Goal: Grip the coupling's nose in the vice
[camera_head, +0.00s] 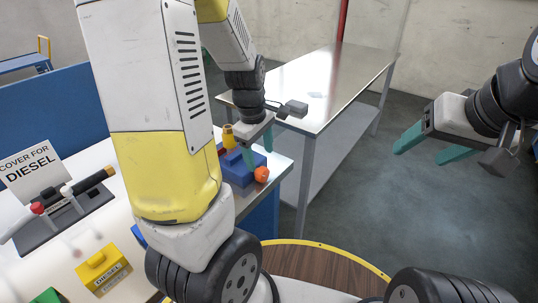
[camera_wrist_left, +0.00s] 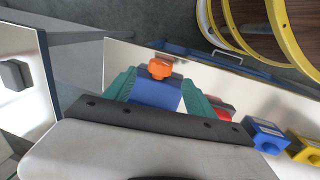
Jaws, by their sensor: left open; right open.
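The blue vice (camera_head: 236,174) stands on the near corner of the white bench, with an orange knob (camera_head: 262,174) on its side. A brass-yellow piece (camera_head: 228,137), perhaps the coupling, stands upright at the vice's top; whether its nose is between the jaws is hidden. My left gripper (camera_head: 258,148) is open, its teal fingers pointing down at the vice. In the left wrist view the fingers lie either side of the blue vice body (camera_wrist_left: 155,95), just behind the orange knob (camera_wrist_left: 160,69); contact is unclear. My right gripper (camera_head: 430,147) is open and empty, over the floor.
A cover marked diesel (camera_head: 30,170), a dark stand (camera_head: 65,215) with cylindrical tools and a yellow diesel block (camera_head: 103,268) are on the bench at left. A steel table (camera_head: 315,85) stands behind. A red piece (camera_wrist_left: 222,113) is beside the left gripper. Floor at right is clear.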

